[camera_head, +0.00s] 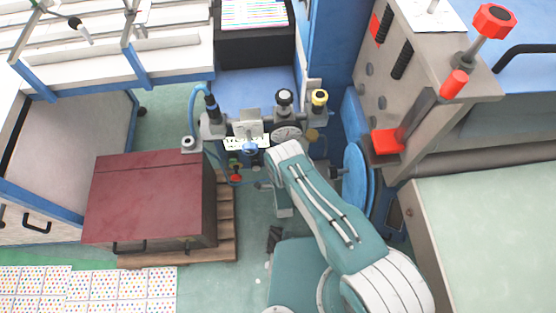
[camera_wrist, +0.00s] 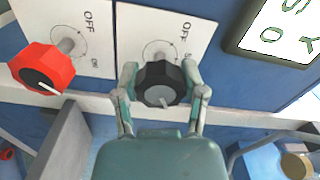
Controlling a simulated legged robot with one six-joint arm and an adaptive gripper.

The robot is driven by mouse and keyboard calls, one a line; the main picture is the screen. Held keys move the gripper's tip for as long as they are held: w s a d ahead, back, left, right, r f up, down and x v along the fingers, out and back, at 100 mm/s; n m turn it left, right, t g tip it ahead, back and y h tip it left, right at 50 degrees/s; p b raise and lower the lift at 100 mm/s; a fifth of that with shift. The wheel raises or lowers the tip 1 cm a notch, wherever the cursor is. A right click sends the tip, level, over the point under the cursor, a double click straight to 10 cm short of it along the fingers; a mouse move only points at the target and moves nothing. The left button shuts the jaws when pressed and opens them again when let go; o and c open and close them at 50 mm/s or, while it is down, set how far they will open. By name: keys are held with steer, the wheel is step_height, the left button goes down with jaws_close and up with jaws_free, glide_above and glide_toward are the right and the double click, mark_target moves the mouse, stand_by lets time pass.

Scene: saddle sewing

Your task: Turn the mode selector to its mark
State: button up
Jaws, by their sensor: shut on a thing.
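In the wrist view, a black knob with a grey face (camera_wrist: 155,94), which appears to be the mode selector, sits on a white plate (camera_wrist: 203,34). The plate has a dial ring and an OFF label, partly hidden by the knob and fingers. A short pale pointer line on the knob's face points downward, slightly right. My gripper (camera_wrist: 159,68) is shut on this knob, one finger on each side. In the head view, my arm reaches down beside the machine; the gripper and knob are hidden there.
A red knob (camera_wrist: 41,69) on its own OFF plate is close left of my gripper. A framed sign (camera_wrist: 285,30) is at upper right. In the head view, a dark red box (camera_head: 150,195) stands on a pallet, left of my arm. A blue wheel (camera_head: 355,182) is close right.

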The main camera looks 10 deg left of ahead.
steer(key=shift+s+d+f, duration=0.1)
steer(key=shift+d+f, duration=0.05)
steer(key=shift+f, duration=0.05)
steer(key=o, duration=1.2)
steer(key=shift+c, duration=0.2)
steer(key=shift+r, duration=0.1)
steer(key=v, duration=1.1)
steer(key=shift+s, duration=0.4)
